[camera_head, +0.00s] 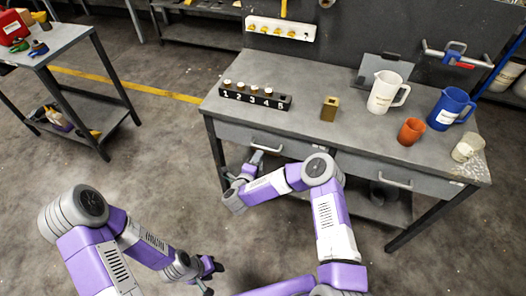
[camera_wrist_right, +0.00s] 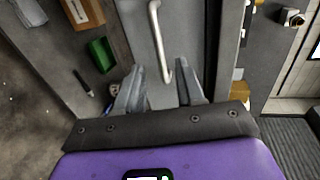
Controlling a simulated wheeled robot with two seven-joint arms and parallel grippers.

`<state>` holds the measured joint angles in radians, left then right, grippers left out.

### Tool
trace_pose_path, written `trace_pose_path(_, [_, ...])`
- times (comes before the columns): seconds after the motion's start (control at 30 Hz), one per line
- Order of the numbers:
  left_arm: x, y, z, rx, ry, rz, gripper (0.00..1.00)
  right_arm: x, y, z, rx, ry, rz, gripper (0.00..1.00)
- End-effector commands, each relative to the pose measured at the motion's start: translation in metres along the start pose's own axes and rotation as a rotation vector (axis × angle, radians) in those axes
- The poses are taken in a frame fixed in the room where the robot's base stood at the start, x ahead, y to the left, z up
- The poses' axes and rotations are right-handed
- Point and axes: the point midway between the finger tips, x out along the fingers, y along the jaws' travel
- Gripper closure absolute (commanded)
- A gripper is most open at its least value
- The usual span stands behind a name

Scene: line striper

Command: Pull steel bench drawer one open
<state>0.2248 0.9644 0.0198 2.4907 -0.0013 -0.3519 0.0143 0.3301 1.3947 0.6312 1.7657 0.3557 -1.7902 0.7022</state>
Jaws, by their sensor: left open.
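The grey steel bench has two front drawers. The left drawer (camera_head: 238,136) and the right drawer (camera_head: 365,172) both look shut, each with a bar handle; I cannot read which is drawer one. My right gripper (camera_head: 256,160) is in front of the left drawer, close to its handle (camera_head: 266,148). In the right wrist view the handle (camera_wrist_right: 156,40) lies ahead, with one end between the open fingers (camera_wrist_right: 160,88); no grip on it shows. My left gripper (camera_head: 212,268) is low over the floor, open, away from the bench.
A side table (camera_head: 62,42) is at left.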

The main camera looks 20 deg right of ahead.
Motion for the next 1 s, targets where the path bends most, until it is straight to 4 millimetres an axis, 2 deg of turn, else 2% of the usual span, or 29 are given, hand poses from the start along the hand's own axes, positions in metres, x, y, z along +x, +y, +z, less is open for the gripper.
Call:
trace_pose_path(0.2, [0.01,-0.004,-0.001,0.0,0.0,0.0,0.57,0.037,0.002,-0.001,-0.001,0.001,-0.002,0.62])
trace_pose_path(0.33, [0.014,-0.005,-0.001,0.0,0.0,0.0,0.57,0.053,0.001,0.0,-0.002,-0.002,-0.002,0.62])
trace_pose_path(0.5, [0.016,-0.006,-0.001,0.0,0.0,0.0,0.57,0.063,0.0,0.0,-0.004,-0.004,-0.001,0.62])
trace_pose_path(0.73, [0.015,-0.006,-0.001,0.0,0.0,0.0,0.57,0.063,0.0,0.0,-0.005,-0.006,-0.001,0.62])
trace_pose_path(0.77, [0.015,-0.006,-0.001,0.0,0.0,0.0,0.57,0.063,0.0,0.0,-0.005,-0.006,-0.001,0.64])
trace_pose_path(1.0, [0.015,-0.006,-0.001,0.0,0.0,0.0,0.57,0.063,0.0,0.001,-0.005,-0.006,-0.001,1.0])
